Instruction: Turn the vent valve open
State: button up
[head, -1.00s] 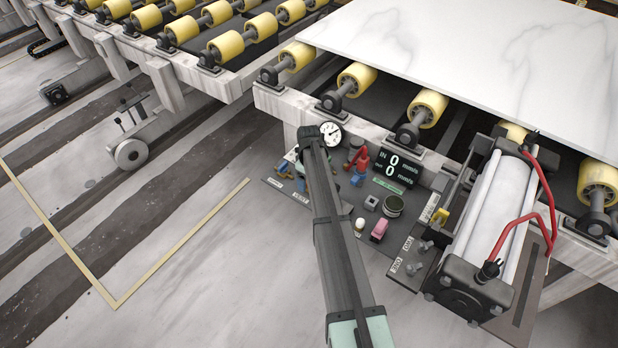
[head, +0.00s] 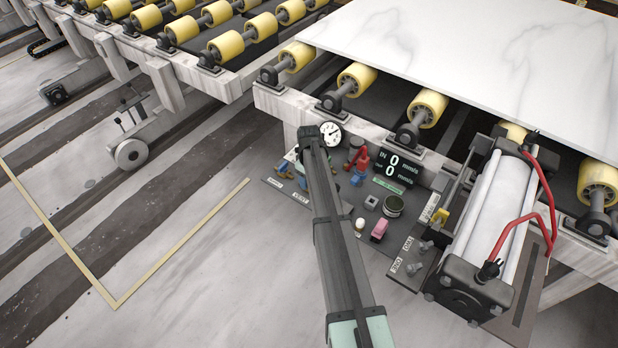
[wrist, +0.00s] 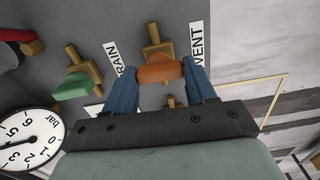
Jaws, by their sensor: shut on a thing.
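The vent valve has an orange handle (wrist: 160,73) on a brass body (wrist: 156,42), beside a white label reading VENT (wrist: 196,42) in the wrist view. My gripper (wrist: 162,76) has its two blue fingers shut on the orange handle, one at each end. The handle lies crosswise to the brass body's pipe line in the wrist view. In the head view my arm hides most of the vent valve and the gripper.
A green-handled drain valve (wrist: 73,86) stands close on the left, with a pressure gauge (wrist: 30,139) below it. In the head view, a panel with a speed display (head: 397,167), a pink switch (head: 379,231) and a cylinder (head: 492,215) lies right of my arm.

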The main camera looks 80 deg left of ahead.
jog(key=m, duration=0.4)
jog(key=shift+m, duration=0.3)
jog(key=m, duration=0.4)
jog(key=shift+m, duration=0.3)
jog(key=m, duration=0.4)
jog(key=shift+m, duration=2.1)
jog(key=o, duration=1)
jog(key=shift+o, duration=0.2)
jog(key=shift+r, duration=0.1)
notch_tip(320, 180, up, 14)
jog(key=shift+f, duration=0.2)
